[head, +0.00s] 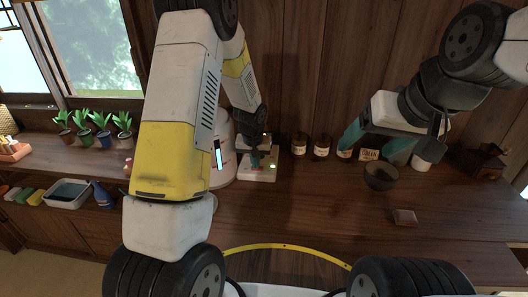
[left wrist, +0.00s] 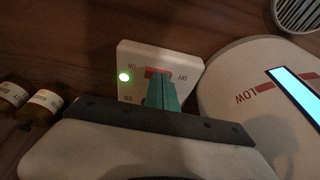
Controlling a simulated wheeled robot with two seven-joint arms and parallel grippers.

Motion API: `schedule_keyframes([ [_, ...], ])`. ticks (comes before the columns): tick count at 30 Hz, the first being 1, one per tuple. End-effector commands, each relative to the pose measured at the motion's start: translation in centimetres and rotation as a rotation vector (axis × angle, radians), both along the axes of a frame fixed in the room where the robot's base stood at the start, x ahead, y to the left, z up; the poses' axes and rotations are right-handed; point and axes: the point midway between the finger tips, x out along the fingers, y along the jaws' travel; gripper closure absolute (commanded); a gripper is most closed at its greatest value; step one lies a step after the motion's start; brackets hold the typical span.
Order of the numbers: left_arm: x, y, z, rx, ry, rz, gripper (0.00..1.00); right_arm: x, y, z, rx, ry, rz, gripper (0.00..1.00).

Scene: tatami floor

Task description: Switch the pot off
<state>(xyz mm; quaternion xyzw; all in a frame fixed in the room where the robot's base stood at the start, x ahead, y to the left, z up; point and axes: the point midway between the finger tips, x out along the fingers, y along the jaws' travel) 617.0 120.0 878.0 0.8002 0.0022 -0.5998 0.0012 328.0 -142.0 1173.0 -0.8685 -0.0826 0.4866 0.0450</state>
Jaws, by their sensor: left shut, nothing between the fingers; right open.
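The white pot (head: 226,172) stands on the wooden counter, with a lit blue strip on its front; in the left wrist view the pot (left wrist: 232,88) shows a red LOW mark. Right beside it is a white switch plate (head: 250,177) with a lit green light (head: 272,166). In the left wrist view the plate (left wrist: 188,62) has small red lettering and a red part by my fingertips. My left gripper (head: 256,160) is shut, its teal fingers over the plate and hiding its middle; I cannot tell if they touch it. My right gripper (head: 374,146) is open and empty above the counter.
Several small jars (head: 322,148) stand along the back wall. A dark bowl (head: 381,177) sits below my right gripper, with a white cup (head: 422,161) to its right. A small brown block (head: 404,217) lies nearer. Potted plants (head: 101,132) line the left shelf. The counter's front middle is clear.

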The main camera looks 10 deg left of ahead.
Motion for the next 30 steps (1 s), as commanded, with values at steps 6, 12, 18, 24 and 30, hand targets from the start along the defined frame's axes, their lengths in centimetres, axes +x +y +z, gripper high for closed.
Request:
schedule_keyframes([
  [6,0.0,-0.1,0.1,-0.001,-0.002,-0.001,1.00,0.0,0.0,0.0,0.000,0.000,0.000,0.27],
  [12,0.3,-0.1,1.8,-0.002,-0.006,-0.001,1.00,0.0,0.0,0.0,0.000,0.000,0.000,0.27],
  [18,-0.2,-0.2,6.1,-0.002,-0.006,-0.001,1.00,0.0,0.0,0.0,0.000,0.000,0.000,0.27],
  [24,-1.4,-0.2,10.4,-0.002,-0.006,-0.001,1.00,0.0,0.0,0.0,0.000,0.000,0.000,0.27],
  [30,-2.3,-0.2,12.9,-0.001,-0.003,-0.001,1.00,0.0,0.0,0.0,0.000,0.000,0.000,0.27],
])
